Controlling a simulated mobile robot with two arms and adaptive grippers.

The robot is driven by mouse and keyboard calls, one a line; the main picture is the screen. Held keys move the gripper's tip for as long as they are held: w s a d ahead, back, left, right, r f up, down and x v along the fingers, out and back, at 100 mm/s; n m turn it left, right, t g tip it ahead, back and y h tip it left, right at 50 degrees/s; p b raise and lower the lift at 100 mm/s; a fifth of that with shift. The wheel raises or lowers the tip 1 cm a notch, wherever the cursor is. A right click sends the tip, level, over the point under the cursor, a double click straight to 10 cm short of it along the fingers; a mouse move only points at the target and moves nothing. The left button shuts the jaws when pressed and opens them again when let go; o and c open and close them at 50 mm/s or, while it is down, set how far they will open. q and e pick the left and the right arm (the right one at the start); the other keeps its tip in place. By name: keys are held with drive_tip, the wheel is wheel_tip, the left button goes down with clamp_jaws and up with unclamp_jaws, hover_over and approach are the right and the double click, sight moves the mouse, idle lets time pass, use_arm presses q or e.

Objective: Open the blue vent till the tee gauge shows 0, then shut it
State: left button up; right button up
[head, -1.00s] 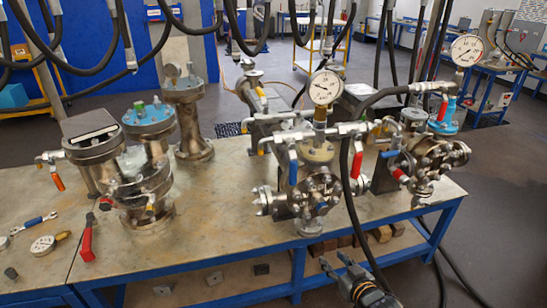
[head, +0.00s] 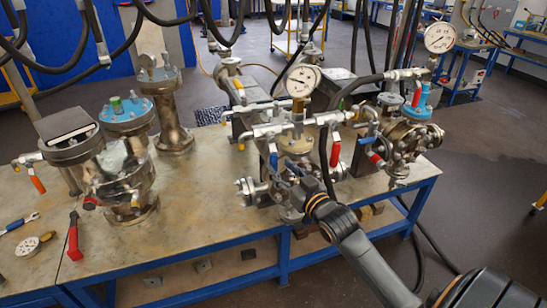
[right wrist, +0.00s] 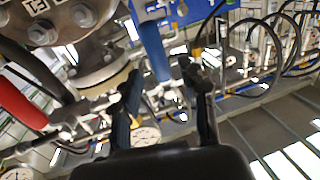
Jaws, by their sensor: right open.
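The blue vent handle (head: 273,158) hangs down from the pipework on the left side of the middle vessel. The tee gauge (head: 303,79) is a round white dial on a brass stem above that vessel; its needle is too small to read exactly. My right gripper (head: 291,172) is at the vessel's front, close to the blue handle. In the right wrist view the blue handle (right wrist: 153,45) comes down between the two open fingers (right wrist: 168,78), with gaps still visible beside it. The fingers partly hide the vessel front. My left gripper is not in view.
A red handle (head: 335,150) hangs just right of the gripper. A second gauge (head: 440,38) stands above the right vessel. A black hose (head: 325,165) runs down close to my right arm. The bench top (head: 200,215) is clear left of the middle vessel.

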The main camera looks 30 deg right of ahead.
sight(276, 163)
drive_tip(key=shift+w+p, duration=0.4)
drive_tip(key=shift+w, duration=2)
clamp_jaws()
